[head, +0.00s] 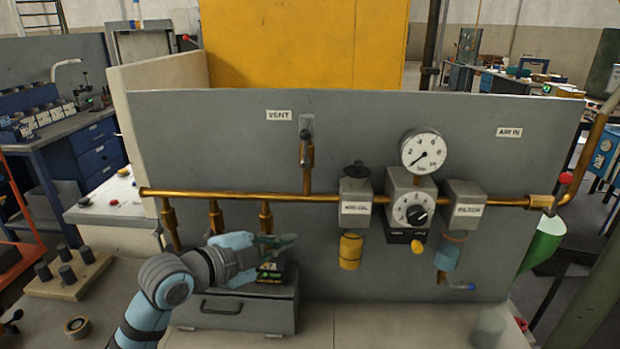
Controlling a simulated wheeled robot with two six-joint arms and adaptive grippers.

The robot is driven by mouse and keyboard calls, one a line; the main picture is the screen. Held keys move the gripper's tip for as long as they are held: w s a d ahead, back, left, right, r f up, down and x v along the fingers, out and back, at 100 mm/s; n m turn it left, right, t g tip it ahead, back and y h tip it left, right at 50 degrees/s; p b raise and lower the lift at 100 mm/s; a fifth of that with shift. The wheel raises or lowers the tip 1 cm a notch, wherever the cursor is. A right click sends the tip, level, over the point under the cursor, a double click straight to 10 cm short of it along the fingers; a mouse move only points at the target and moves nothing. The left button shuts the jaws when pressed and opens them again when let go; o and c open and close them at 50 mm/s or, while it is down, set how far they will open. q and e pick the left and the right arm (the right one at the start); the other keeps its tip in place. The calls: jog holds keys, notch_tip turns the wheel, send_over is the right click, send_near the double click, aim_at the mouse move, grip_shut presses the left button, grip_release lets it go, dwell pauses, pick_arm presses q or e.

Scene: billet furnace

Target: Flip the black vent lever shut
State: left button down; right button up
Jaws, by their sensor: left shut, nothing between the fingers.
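The black vent lever (304,154) is on the grey panel, just right of the white VENT label (279,116). It sits at the top of a short brass riser (308,172) above the main pipe. It looks upright, in line with the riser, but it is small, so its exact setting is hard to read. My left gripper (291,239) is shut and empty. It is below the main pipe, lower and slightly left of the lever, and clear of it. It points right, in front of the panel. My right gripper is not in view.
The brass pipe (337,198) runs across the panel (230,150). A gauge (423,151), a regulator (412,212) and a filter unit (464,205) stick out at the right. A grey toolbox (240,307) stands below my gripper. Black pegs (67,274) stand in a block at left.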

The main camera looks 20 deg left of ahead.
aim_at(305, 148)
pick_arm(q)
notch_tip(305, 148, up, 17)
jog(key=s+d+m+t+h, duration=0.1)
jog(key=m+h, duration=0.3)
jog(key=m, duration=0.4)
jog(key=shift+s+d+f, duration=0.15)
jog(key=shift+s+d, duration=0.4)
jog(key=shift+s, duration=0.25)
jog(key=shift+w, duration=0.1)
jog(key=p+x, duration=0.3)
jog(key=x, duration=0.7)
jog(key=a, duration=0.4)
jog(key=shift+a, duration=0.15)
jog(key=shift+d, duration=0.2)
